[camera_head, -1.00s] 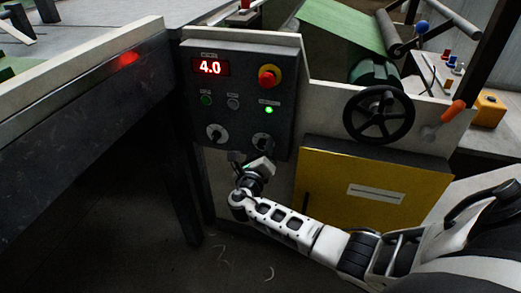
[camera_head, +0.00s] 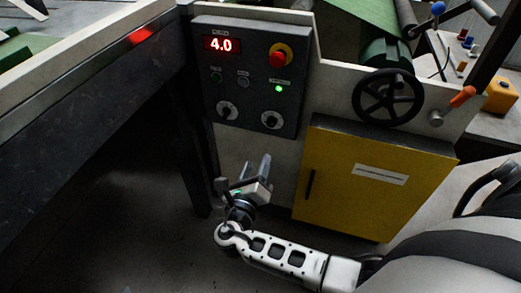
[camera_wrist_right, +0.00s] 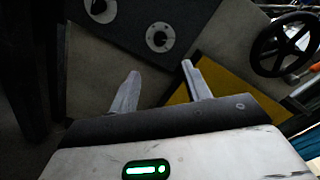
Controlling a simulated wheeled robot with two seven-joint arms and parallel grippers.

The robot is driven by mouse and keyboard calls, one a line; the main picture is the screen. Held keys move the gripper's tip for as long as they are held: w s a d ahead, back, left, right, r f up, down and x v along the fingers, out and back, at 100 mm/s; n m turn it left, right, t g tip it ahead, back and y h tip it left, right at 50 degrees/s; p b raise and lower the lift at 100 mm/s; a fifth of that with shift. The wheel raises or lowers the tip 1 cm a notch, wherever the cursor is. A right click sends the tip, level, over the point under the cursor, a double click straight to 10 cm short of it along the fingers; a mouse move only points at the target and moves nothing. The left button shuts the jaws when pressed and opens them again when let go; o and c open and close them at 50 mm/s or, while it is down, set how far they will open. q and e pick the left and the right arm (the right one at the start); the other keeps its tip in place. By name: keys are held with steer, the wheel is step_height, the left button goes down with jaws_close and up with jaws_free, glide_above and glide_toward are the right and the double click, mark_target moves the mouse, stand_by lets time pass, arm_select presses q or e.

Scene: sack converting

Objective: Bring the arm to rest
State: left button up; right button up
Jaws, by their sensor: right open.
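My right gripper (camera_head: 246,172) is in the head view, below the control panel (camera_head: 250,75) and left of the yellow cabinet door (camera_head: 350,200). Its two fingers are apart with nothing between them, as the right wrist view (camera_wrist_right: 160,85) also shows. It is clear of the panel's two lower knobs, the left knob (camera_head: 227,110) and the right knob (camera_head: 271,120). The panel display (camera_head: 221,44) reads 4.0 and a green lamp (camera_head: 279,88) is lit. My left gripper is not in view.
A black handwheel (camera_head: 388,97) and an orange-handled lever (camera_head: 461,97) stick out right of the panel. A dark table side (camera_head: 90,110) runs along the left. The floor (camera_head: 130,230) below is clear. A red mushroom button (camera_head: 279,55) sits on the panel.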

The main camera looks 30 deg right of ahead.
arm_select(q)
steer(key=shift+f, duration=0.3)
arm_select(e)
steer(key=shift+s+a, duration=0.35)
steer(key=shift+s, duration=0.05)
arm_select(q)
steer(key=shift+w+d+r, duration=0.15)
